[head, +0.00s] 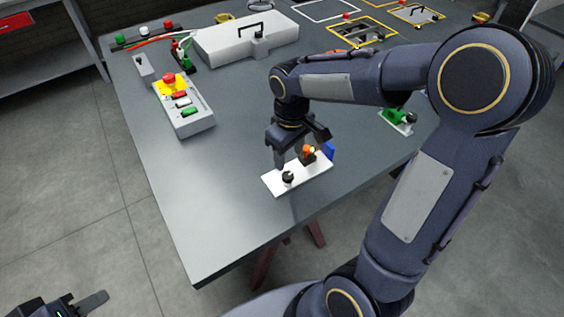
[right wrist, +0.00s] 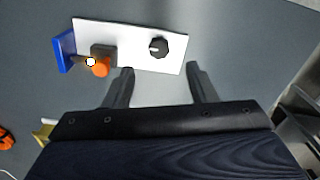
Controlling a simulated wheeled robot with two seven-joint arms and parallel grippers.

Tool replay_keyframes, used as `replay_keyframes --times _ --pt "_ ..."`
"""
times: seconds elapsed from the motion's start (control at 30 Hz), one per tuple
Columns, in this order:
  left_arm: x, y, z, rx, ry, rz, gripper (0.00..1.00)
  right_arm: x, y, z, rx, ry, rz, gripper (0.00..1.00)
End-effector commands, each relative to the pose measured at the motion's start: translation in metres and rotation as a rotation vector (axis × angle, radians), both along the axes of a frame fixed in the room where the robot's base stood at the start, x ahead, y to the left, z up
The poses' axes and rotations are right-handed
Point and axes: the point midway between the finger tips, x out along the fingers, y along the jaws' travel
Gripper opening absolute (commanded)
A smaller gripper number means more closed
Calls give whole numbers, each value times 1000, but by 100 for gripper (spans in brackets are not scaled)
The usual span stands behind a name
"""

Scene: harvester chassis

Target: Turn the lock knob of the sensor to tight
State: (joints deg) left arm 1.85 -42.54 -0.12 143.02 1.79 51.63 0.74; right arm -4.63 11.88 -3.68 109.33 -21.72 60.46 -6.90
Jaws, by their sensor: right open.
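The sensor is a white plate (head: 272,182) near the table's front edge, with a black round lock knob (head: 288,176) at one end. An orange-tipped dark part (head: 308,153) and a blue block (head: 329,151) are at its other end. In the right wrist view the knob (right wrist: 158,47) has a white mark on its left side. My right gripper (head: 295,158) is over the plate; its open, empty fingers (right wrist: 160,68) point toward the knob and appear apart from it. My left gripper (head: 88,303) is at the bottom left, away from the table, only partly visible.
A grey control box (head: 190,122) with a red button is at the table's left. A white case (head: 230,45) stands at the back. The table left of the plate is clear.

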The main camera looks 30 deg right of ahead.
Motion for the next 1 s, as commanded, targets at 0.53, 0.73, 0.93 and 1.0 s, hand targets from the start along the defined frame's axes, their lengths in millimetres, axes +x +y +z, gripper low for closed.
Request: replay_keyframes --times 0.53,0.73,0.93,1.0 --pt "0 0 3 0 0 0 36 3 0 -70 -10 12 12 52" --pt "0 0 3 0 0 0 36 3 0 -81 -9 11 10 52" --pt "0 0 3 0 0 0 36 3 0 -81 -10 9 10 52" --pt "0 0 3 0 0 0 36 3 0 -81 -10 9 10 45"
